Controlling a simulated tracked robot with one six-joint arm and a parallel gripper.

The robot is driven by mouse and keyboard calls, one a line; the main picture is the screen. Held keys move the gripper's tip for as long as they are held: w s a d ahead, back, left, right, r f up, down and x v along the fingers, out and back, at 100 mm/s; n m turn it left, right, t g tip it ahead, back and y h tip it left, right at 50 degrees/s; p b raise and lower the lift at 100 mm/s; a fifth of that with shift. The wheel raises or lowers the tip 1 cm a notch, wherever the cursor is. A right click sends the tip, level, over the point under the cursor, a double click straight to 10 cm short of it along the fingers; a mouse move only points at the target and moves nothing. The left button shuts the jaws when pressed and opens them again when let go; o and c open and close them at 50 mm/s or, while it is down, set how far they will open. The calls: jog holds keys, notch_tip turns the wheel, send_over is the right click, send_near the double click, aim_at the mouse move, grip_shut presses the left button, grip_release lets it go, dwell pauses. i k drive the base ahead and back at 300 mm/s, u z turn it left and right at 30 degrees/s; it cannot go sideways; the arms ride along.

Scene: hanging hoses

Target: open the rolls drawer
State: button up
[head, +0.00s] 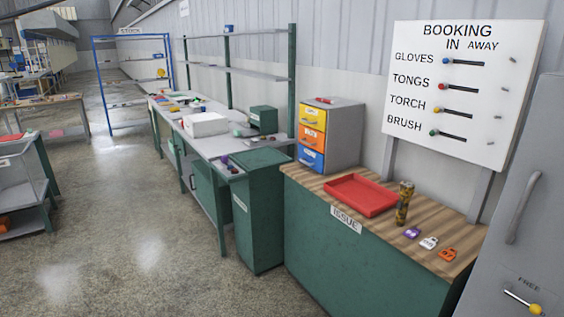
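A small grey drawer unit (344,133) stands at the far end of the wood-topped issue counter. It has a yellow drawer (312,118) on top, an orange drawer (311,138) in the middle and a blue drawer (311,159) at the bottom. All three look shut. Each has a small handle and a pale label too small to read, so I cannot tell which one is the rolls drawer. A small red item (325,100) lies on top of the unit. My gripper is not in view.
The counter (460,266) holds a red tray (361,195), a dark and yellow cylinder (404,203) and several coloured tags (429,243). A booking board (462,92) stands behind. A grey cabinet (520,220) is at right. A green bin (256,215) adjoins the counter. Floor (120,230) at left is clear.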

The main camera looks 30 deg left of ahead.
aim_at(311, 157)
jog(key=u, duration=0.95)
jog(key=i, duration=1.85)
jog(key=u, duration=0.8)
jog(key=i, duration=0.7)
jog(key=u, duration=0.25)
